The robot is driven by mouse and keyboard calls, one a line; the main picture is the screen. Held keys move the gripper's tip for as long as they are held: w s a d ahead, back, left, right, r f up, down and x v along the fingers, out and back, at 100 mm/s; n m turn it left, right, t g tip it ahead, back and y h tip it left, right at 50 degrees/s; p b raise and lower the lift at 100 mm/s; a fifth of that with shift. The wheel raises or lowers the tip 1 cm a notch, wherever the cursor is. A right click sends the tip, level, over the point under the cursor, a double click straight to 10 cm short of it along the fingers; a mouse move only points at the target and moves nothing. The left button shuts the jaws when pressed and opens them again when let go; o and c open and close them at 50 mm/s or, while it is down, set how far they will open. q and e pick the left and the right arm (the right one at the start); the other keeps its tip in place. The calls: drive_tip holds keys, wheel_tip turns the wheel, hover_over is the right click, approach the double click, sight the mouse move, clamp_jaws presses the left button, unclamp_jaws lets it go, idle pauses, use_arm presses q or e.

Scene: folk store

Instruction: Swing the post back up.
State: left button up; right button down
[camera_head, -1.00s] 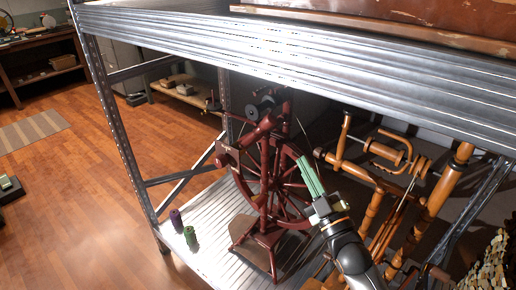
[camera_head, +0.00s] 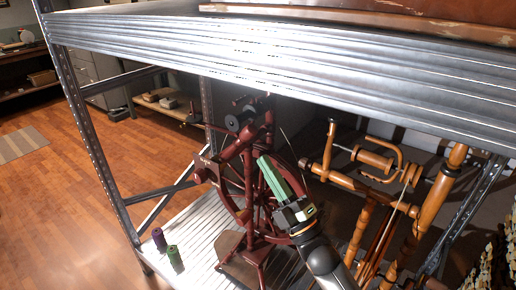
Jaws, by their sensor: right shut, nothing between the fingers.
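A dark red spinning wheel (camera_head: 232,172) stands on the lower metal shelf. Its upper post with the dark flyer and bobbin (camera_head: 246,116) rises above the wheel rim and leans at a slant. My right gripper (camera_head: 264,163), with green fingers, reaches in from the lower right. It is shut and empty. Its fingers overlap the right side of the wheel in the picture, with the tips below the flyer; I cannot tell whether they touch it. The fingers and wrist hide part of the wheel and its spokes. My left gripper is not in view.
A metal upper shelf (camera_head: 290,65) spans above the wheel. A rack upright (camera_head: 90,130) stands at left. An orange-brown wooden spinning wheel (camera_head: 345,180) stands close on the right. Purple (camera_head: 159,239) and green (camera_head: 175,257) spools stand on the lower shelf (camera_head: 200,233) at front left.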

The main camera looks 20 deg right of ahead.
sight(250, 136)
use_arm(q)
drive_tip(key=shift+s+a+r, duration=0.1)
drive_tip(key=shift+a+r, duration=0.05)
use_arm(e)
drive_tip(key=x, duration=0.4)
